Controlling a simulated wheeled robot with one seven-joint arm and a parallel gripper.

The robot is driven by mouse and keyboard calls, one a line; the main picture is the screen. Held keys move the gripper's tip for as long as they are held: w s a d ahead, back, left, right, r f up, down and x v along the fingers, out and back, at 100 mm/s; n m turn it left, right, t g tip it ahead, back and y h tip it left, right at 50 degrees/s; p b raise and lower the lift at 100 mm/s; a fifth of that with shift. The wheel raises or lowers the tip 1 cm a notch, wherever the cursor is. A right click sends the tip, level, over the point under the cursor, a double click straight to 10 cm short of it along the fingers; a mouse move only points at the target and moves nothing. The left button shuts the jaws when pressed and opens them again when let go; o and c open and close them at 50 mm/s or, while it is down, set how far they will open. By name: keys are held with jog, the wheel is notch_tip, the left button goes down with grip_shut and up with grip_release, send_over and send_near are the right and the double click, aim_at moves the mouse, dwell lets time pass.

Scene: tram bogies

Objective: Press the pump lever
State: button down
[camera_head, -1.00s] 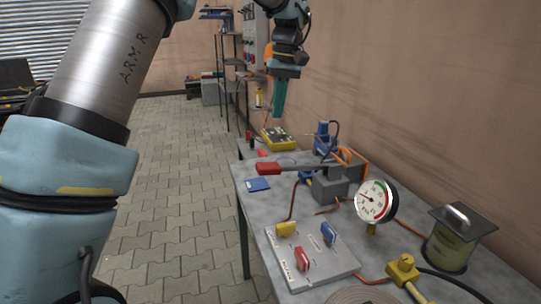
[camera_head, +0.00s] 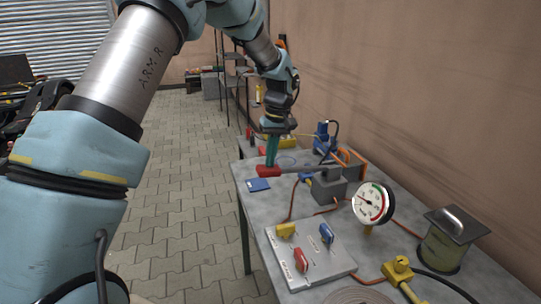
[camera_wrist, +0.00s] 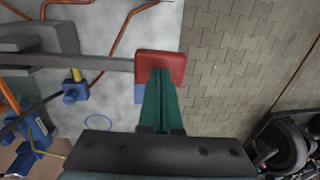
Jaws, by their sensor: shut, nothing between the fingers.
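The pump lever is a grey bar (camera_head: 300,168) with a red end grip (camera_head: 267,171), running out to the left from a grey pump block (camera_head: 328,188) on the table. My gripper (camera_head: 270,162) is shut and empty, its green fingers pointing down right at the red grip. In the wrist view the fingertips (camera_wrist: 161,75) overlap the red grip (camera_wrist: 160,64); I cannot tell whether they touch it. The lever bar (camera_wrist: 108,63) runs left from the grip there.
Orange hoses and a wall lie to the right.

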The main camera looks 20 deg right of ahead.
aim_at(262, 176)
jog(key=shift+f, duration=0.1)
jog(key=shift+a+f+b, duration=0.2)
jog(key=shift+f+b, duration=0.25)
jog(key=shift+b, duration=0.05)
jog(key=f+h+b, duration=0.1)
jog(key=f+b, duration=0.1)
jog(key=f, duration=0.1)
jog(key=f+h+b, duration=0.2)
jog(key=f+b, duration=0.1)
jog(key=f+h+b, duration=0.1)
jog(key=f+b, duration=0.1)
jog(key=f, duration=0.1)
jog(key=shift+a+f+g, duration=0.2)
jog(key=shift+a+g, duration=0.1)
jog(key=shift+a, duration=0.1)
jog(key=shift+s+f+b, duration=0.1)
jog(key=shift+f+b, duration=0.3)
jog(key=shift+f, duration=0.1)
jog(key=shift+a+f, duration=0.1)
jog(key=shift+a, duration=0.05)
jog(key=shift+r+p, duration=0.4)
jog(key=shift+r, duration=0.1)
jog(key=p+v, duration=0.3)
jog(key=v, duration=0.2)
jog(key=a+b+v, duration=0.1)
jog(key=b+v, duration=0.1)
jog(key=v, duration=0.7)
